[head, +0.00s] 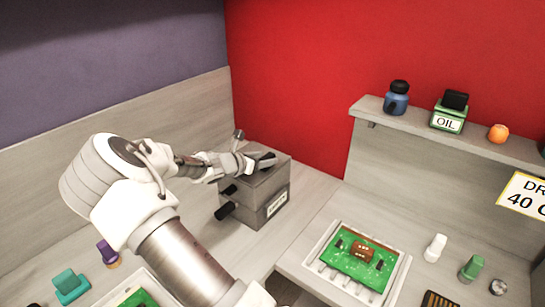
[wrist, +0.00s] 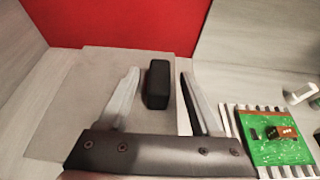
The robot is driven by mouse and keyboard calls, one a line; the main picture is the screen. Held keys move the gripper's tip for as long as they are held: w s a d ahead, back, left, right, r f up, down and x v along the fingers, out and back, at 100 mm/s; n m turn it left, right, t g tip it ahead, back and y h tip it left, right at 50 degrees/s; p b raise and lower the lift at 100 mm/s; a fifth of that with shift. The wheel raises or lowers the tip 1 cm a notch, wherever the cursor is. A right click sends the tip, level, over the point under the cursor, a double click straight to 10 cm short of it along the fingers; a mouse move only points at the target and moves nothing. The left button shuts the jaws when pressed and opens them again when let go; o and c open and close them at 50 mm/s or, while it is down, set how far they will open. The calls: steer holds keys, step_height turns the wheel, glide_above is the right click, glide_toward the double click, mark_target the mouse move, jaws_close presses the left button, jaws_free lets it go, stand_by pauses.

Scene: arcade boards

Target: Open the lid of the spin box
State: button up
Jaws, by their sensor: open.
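The spin box (head: 272,208) is a grey block on the left counter, near the corner of the red wall. Its lid (head: 282,168) lies flat on top and looks shut. A black block-shaped handle (wrist: 158,84) stands on the lid, between my fingers in the wrist view. My gripper (wrist: 160,73) is open over the lid, with a finger on each side of the handle and a visible gap. In the head view my gripper (head: 256,162) partly hides the handle and the lid's left part.
Black knobs (head: 226,208) stick out of the box's left side. A green circuit board (head: 362,254) sits in a white tray to the right. Purple and teal pieces stand at lower left.

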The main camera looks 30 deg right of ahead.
mark_target(273, 156)
steer(key=x, duration=0.5)
steer(key=shift+d, duration=0.1)
jaws_close()
stand_by(1.3)
